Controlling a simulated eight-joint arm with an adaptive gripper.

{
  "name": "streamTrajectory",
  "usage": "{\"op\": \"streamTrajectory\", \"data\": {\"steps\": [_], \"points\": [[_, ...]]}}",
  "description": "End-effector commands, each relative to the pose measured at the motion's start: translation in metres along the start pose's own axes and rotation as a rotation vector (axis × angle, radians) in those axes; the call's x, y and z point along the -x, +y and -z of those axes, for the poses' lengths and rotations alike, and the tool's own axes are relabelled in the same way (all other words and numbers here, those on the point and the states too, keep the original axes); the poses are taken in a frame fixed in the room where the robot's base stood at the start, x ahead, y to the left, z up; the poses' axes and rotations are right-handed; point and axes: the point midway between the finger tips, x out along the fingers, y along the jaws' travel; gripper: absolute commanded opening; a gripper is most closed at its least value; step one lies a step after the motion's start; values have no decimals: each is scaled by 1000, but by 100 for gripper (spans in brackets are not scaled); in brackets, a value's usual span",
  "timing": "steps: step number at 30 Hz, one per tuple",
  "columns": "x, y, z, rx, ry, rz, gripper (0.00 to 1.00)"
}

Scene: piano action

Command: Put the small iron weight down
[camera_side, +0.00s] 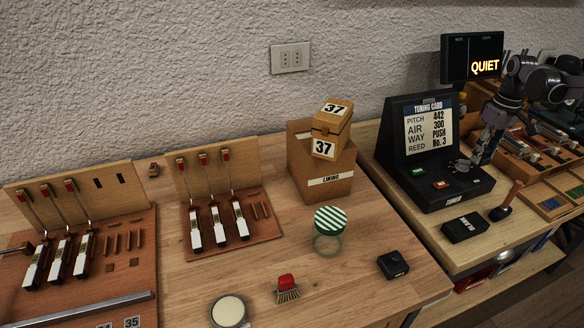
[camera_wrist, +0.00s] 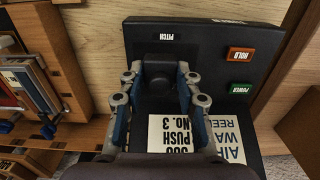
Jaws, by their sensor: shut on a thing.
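My gripper (camera_wrist: 160,78) is shut on a small dark block, which I take to be the iron weight (camera_wrist: 163,62). It blends into the black panel behind it, so its outline is partly lost. In the side view my gripper (camera_side: 476,158) points down at the right part of the black tuning console (camera_side: 440,192), close above its controls. The console also fills the middle of the wrist view (camera_wrist: 215,35). The frames do not show clearly whether the block touches the panel.
The console has green and orange buttons and an upright tuning card (camera_side: 428,128). A black box (camera_side: 464,228) and a wooden-handled tool (camera_side: 506,203) lie in front. A striped-lid jar (camera_side: 329,230), a brush (camera_side: 287,288) and a black block (camera_side: 393,264) stand on the left bench.

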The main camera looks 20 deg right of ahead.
Motion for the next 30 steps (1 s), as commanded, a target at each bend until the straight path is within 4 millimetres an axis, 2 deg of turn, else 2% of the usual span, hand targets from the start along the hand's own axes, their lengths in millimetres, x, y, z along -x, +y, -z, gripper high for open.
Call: {"op": "streamTrajectory", "data": {"steps": [1,6,9,13,16,20,30], "points": [[3,26,-3,-10,0,0,0],[12,96,-20,-8,0,-1,0],[16,128,-31,-6,0,-1,0],[19,156,-44,-3,0,-1,0],[20,167,-49,-1,0,-1,0],[15,167,-42,4,0,-1,0],[-24,137,16,5,-1,-1,0]]}}
